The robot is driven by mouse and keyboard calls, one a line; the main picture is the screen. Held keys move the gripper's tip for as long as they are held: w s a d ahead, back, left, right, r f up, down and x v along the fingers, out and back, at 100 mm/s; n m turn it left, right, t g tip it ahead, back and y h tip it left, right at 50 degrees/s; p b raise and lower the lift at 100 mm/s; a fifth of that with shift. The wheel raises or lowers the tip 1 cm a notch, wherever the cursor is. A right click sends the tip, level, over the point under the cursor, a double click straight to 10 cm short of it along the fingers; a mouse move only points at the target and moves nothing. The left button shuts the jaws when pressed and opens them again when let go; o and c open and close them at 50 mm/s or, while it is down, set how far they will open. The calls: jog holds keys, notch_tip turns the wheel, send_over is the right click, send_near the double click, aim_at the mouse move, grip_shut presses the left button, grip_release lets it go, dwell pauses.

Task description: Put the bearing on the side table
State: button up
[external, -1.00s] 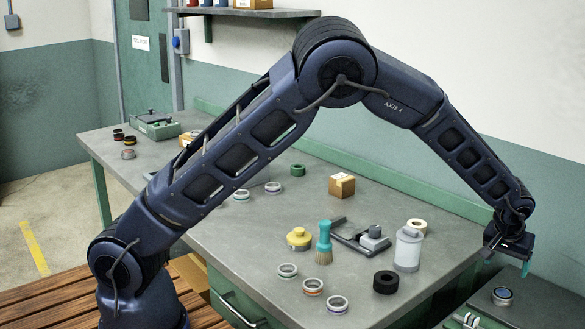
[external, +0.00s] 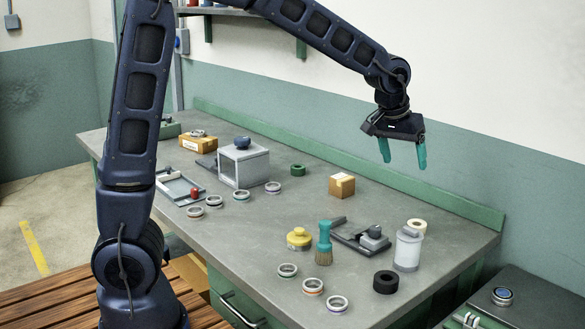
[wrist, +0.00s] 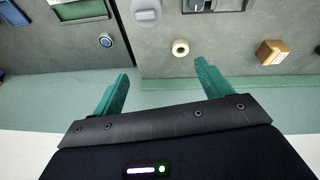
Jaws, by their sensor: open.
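The bearing, a short metal ring with a dark blue middle (external: 502,296), lies flat on the dark top of the side table (external: 548,312) at the lower right. It also shows in the wrist view (wrist: 106,40), left of the gap beside the workbench. Nothing touches it. My gripper (external: 403,163) is open and empty, with teal fingers pointing down. It is high above the far right part of the workbench, well apart from the bearing. In the wrist view the spread fingers (wrist: 162,72) hold nothing.
The workbench (external: 270,270) carries several banded metal rings, a grey box fixture (external: 243,165), a brush (external: 324,245), a white canister (external: 408,250), a black roll (external: 386,282) and a cardboard box (external: 342,185). A wall shelf (external: 215,11) hangs behind. The air around my gripper is clear.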

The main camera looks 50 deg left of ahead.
jog(key=s+a+r, duration=0.5)
jog(key=s+a, duration=0.3)
jog(key=s, duration=0.1)
jog(key=s+a, duration=0.3)
jog(key=s, duration=0.6)
jog(key=s+a+m, duration=0.1)
jog(key=s+a, duration=0.3)
jog(key=s, duration=0.4)
jog(key=s+a+t, duration=0.1)
jog(key=s+a, duration=0.2)
jog(key=s, duration=0.6)
jog(key=shift+s+a+r+m+y, duration=0.25)
jog(key=shift+s+a+m+y, duration=0.05)
jog(key=shift+a, duration=0.05)
